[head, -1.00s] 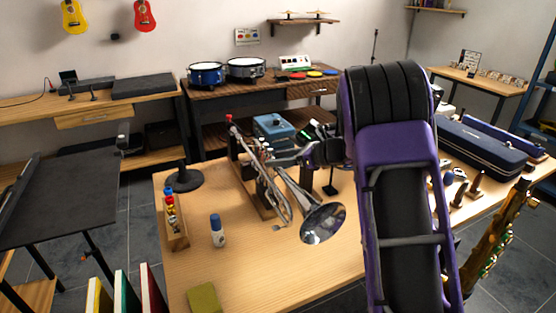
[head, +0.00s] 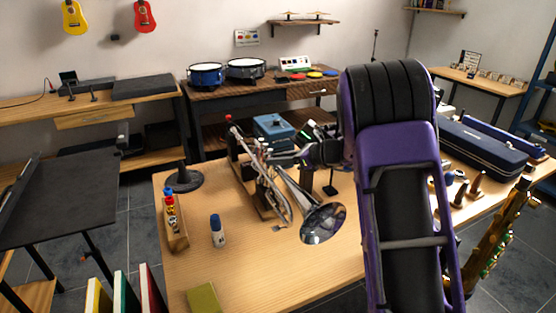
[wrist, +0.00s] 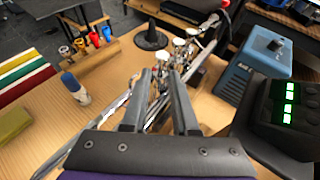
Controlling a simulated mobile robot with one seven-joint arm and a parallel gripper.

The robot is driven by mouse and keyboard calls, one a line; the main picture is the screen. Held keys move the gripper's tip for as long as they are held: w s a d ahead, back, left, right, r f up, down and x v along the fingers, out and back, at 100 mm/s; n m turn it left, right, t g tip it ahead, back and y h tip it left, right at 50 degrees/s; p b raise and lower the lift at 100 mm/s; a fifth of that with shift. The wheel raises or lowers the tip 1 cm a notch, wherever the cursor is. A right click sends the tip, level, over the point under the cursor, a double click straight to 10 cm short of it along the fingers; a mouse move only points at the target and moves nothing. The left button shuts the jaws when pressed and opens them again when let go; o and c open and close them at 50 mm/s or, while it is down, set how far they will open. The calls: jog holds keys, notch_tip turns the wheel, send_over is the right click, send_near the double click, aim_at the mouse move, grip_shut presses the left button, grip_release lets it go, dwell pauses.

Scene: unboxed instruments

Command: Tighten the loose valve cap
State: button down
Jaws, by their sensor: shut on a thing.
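A silver trumpet (head: 284,205) lies on its stand on the wooden table, with its bell (head: 323,223) toward the front. In the wrist view, its valves (wrist: 192,34) stand in a row leading away from my fingers. My gripper (wrist: 161,72) is over the near end of this row and shut on a small silver valve cap (wrist: 162,57). The fingers hide part of the cap, so I cannot tell how far it is screwed down. In the head view my gripper (head: 270,158) comes in from the right beside the valves, and the cap is too small to make out.
A blue box (wrist: 252,66) and a black device with green lights (wrist: 285,105) stand close on the right in the wrist view. A white bottle with a blue cap (head: 217,231), a wooden rack (head: 175,222) and a black cone stand (head: 183,178) are on the left.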

jog(key=m+t+h, duration=0.1)
jog(key=m+t+h+b, duration=0.1)
jog(key=m+t+h, duration=0.1)
jog(key=m, duration=0.1)
jog(key=shift+s+a+r+t+b, duration=0.1)
jog(key=shift+s+a+t+b, duration=0.2)
jog(key=shift+s+b, duration=0.05)
jog(key=c, duration=0.7)
grip_release()
jog(key=p+v, duration=0.2)
jog(key=v, duration=1.5)
jog(key=shift+s+a+r, duration=0.1)
jog(key=shift+s+r, duration=0.1)
jog(key=shift+s, duration=0.05)
